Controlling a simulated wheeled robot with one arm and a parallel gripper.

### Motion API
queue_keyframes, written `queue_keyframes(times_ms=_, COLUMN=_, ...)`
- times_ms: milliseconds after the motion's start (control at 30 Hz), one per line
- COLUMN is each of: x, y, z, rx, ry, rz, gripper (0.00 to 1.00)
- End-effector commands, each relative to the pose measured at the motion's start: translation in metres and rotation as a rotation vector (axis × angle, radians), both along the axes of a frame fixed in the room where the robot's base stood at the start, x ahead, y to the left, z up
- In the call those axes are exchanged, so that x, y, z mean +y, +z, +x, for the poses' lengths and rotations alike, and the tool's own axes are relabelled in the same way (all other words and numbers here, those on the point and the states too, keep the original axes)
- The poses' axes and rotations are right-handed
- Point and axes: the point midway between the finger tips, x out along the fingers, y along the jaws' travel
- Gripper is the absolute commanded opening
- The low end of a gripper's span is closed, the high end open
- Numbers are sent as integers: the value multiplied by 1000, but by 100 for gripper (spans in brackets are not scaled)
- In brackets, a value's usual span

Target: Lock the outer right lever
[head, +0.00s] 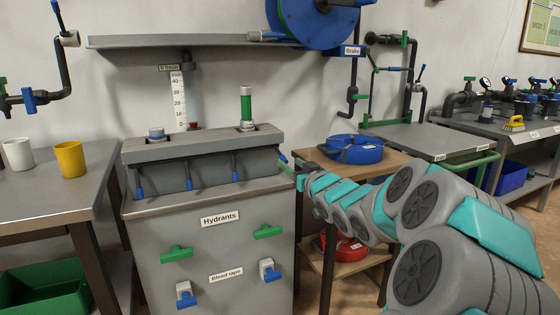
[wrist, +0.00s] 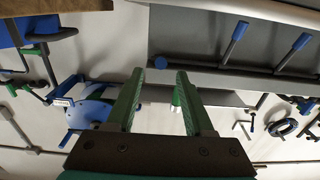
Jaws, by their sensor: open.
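The grey hydrant cabinet (head: 213,240) carries a grey lever box (head: 200,160) with a row of blue-tipped levers on its front. The three levers to the left, such as the left one (head: 139,186), hang down. The outer right lever (head: 283,158) shows only as a blue end at the box's right corner, mostly hidden by my gripper. My gripper (head: 289,169) is open beside that corner. In the wrist view, its green fingers (wrist: 160,74) are apart, with the round blue lever end (wrist: 160,62) just beyond and between the tips. Contact is not visible.
A wooden shelf unit (head: 385,165) with a coiled blue hose (head: 354,149) stands right of the cabinet, close under my arm. A green-and-white fitting (head: 247,107) stands up from the box top. A table with a yellow mug (head: 70,160) is at left.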

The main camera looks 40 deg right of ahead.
Motion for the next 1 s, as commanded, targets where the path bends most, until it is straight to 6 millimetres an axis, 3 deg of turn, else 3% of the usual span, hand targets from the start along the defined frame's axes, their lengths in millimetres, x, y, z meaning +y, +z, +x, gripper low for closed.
queue_keyframes(times_ms=200, x=-6, y=-2, z=35, rx=5, ry=3, rz=2, gripper=52)
queue_keyframes(times_ms=333, x=-11, y=0, z=48, rx=2, ry=1, rz=0, gripper=52)
queue_keyframes(times_ms=767, x=-12, y=-2, z=57, rx=4, ry=1, rz=2, gripper=52)
queue_keyframes(times_ms=1000, x=-12, y=-2, z=57, rx=4, ry=1, rz=2, gripper=26)
